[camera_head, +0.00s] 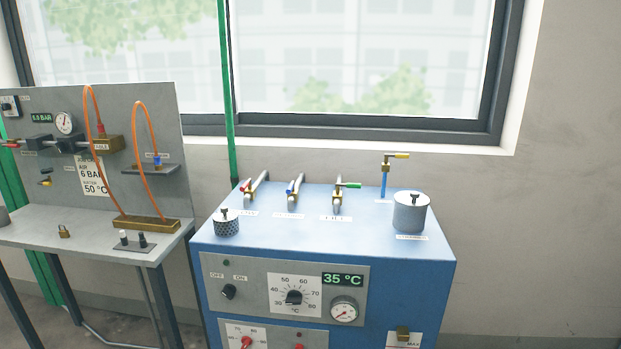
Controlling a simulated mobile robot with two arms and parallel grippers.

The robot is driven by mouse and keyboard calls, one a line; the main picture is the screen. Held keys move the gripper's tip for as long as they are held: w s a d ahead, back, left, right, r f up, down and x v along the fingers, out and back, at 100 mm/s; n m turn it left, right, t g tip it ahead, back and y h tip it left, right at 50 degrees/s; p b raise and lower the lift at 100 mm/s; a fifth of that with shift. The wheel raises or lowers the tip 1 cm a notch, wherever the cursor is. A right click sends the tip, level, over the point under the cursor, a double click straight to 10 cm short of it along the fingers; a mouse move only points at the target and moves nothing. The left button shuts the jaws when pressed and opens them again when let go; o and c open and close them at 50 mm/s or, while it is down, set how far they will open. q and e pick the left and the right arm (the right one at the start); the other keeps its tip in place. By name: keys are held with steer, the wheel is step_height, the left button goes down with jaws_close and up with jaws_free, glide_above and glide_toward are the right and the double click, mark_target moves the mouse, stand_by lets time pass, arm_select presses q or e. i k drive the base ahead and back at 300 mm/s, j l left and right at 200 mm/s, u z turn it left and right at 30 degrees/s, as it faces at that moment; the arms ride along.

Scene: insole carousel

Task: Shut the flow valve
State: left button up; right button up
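A blue cabinet (420,262) has several small brass valves on its top. The left valve has a red handle (243,186) on a grey pipe. The middle valve has a blue handle (290,187) on a similar pipe. The right valve has a green handle (349,185) that points right, across its pipe. A yellow-handled valve (400,156) stands on a blue riser behind. Small white labels lie in front of the valves; I cannot read for certain which says flow, and the left one is partly hidden. Neither of my grippers is in view.
A perforated cup (226,223) and a grey metal pot (410,213) stand on the cabinet top. The front panel has a dial (294,297) and a 35 °C display (343,280). A bench (80,230) with orange hoses stands left. A window is behind.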

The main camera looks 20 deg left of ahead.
mark_target(247, 184)
steer(key=k+j, duration=0.15)
steer(key=j, duration=0.25)
steer(key=i+j, duration=0.1)
steer(key=j, duration=1.25)
steer(key=i+u, duration=0.05)
